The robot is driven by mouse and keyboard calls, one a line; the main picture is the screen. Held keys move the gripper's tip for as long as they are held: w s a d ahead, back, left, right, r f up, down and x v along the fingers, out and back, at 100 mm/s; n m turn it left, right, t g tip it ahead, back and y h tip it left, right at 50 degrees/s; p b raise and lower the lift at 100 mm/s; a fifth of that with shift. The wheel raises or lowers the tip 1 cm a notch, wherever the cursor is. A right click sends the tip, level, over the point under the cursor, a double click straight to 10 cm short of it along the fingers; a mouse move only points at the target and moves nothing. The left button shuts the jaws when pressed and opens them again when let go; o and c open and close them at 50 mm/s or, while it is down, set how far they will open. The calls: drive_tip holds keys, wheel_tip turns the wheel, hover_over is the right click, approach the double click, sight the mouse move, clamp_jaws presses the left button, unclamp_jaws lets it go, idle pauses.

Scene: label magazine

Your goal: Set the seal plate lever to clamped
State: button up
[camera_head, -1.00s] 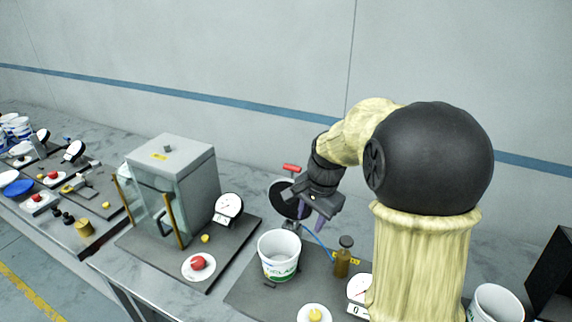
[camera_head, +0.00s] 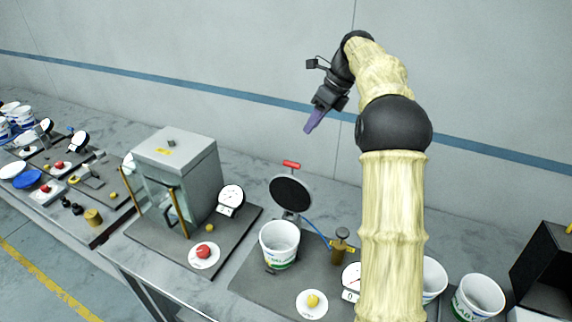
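The device on the dark base plate (camera_head: 248,284) has a black round plate (camera_head: 291,194) standing tilted up, with a red handle (camera_head: 292,164) on its top edge. I cannot tell for certain that this handle is the seal plate lever. A white tub (camera_head: 279,245) with a green print stands in front of the round plate. My gripper (camera_head: 310,126) is up in the air, above and a little right of the red handle, clear of it. Its purple fingers point down and left. They overlap in this view, so I cannot see whether they are apart.
A brass valve (camera_head: 341,245) with a blue hose and a yellow button (camera_head: 312,301) are on the same base. A gauge (camera_head: 351,277) is partly hidden by my arm. Left stands a glass-walled cabinet (camera_head: 176,180) with a red button (camera_head: 203,251). More tubs (camera_head: 480,297) are at the right.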

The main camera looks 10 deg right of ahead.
idle(0.3)
drive_tip(key=p, duration=0.3)
hover_over(291, 190)
drive_tip(key=w+a, duration=0.1)
drive_tip(key=w, duration=0.1)
wheel_tip(291, 190, down, 16)
drive_tip(key=shift+a+r, duration=0.1)
clamp_jaws()
